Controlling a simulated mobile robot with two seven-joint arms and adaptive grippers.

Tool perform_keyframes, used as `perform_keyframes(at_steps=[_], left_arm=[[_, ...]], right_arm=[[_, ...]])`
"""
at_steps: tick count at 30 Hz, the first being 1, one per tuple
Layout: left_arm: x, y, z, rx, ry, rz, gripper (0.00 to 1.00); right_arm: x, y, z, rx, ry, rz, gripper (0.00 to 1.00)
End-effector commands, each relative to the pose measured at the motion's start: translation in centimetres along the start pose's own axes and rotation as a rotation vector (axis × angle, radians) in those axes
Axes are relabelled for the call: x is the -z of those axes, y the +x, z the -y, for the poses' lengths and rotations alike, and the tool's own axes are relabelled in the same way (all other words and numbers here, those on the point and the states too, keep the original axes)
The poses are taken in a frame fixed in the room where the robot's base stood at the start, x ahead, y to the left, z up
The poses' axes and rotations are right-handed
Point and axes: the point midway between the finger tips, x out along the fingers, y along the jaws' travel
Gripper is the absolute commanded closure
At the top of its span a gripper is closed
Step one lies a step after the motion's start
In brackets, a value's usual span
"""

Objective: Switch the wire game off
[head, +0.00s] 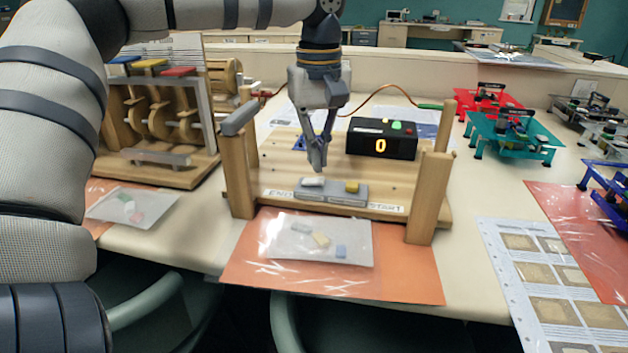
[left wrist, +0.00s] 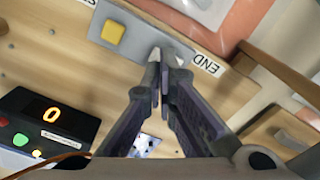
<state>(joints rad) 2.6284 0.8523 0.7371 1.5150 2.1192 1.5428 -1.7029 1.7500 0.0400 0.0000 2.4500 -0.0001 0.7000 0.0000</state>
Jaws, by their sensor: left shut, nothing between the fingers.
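The wire game is a wooden base (head: 275,160) between two wooden posts, with a bent copper wire above. Its black box (head: 365,146) shows a glowing orange 0; the box also shows in the left wrist view (left wrist: 75,122). A grey panel (head: 335,198) at the base's front edge carries a pale switch piece (head: 312,182) on the END side and a yellow button (head: 351,187). The button also shows in the left wrist view (left wrist: 113,33). My left gripper (head: 317,166) is shut and empty, pointing down just above the pale piece. Its fingertips (left wrist: 164,68) hide that piece in the wrist view; contact is unclear.
A wooden cam machine (head: 150,120) stands to the left. Clear bags (head: 318,238) of small parts lie in front on orange sheets. Teal (head: 515,133) and red (head: 487,103) stands are to the right. Wooden posts (head: 430,195) rise on either side of the panel.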

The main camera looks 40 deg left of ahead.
Motion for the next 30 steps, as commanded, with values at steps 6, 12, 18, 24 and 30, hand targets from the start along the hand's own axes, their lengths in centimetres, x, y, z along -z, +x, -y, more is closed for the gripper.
perform_keyframes(at_steps=[6, 12, 18, 24, 30], left_arm=[[0.0, 0.0, 0.0, 0.0, 0.0, 0.0, 1.0], [0.0, 0.3, 0.0, 0.0, 0.0, 0.0, 1.0], [0.0, 0.6, 0.0, 0.001, 0.0, -0.001, 1.0], [0.0, 0.9, 0.0, 0.001, 0.0, 0.0, 1.0], [0.0, 1.2, 0.0, 0.001, 0.0, 0.0, 1.0]], right_arm=[[0.0, 0.0, 0.0, 0.0, 0.0, 0.0, 0.53], [0.0, 0.0, 0.0, 0.0, 0.0, 0.0, 0.53], [0.0, 0.0, 0.0, 0.0, 0.0, -0.001, 0.53], [0.0, 0.0, 0.0, 0.0, 0.0, -0.001, 0.53], [0.0, 0.0, 0.0, 0.0, 0.0, -0.001, 0.53]])
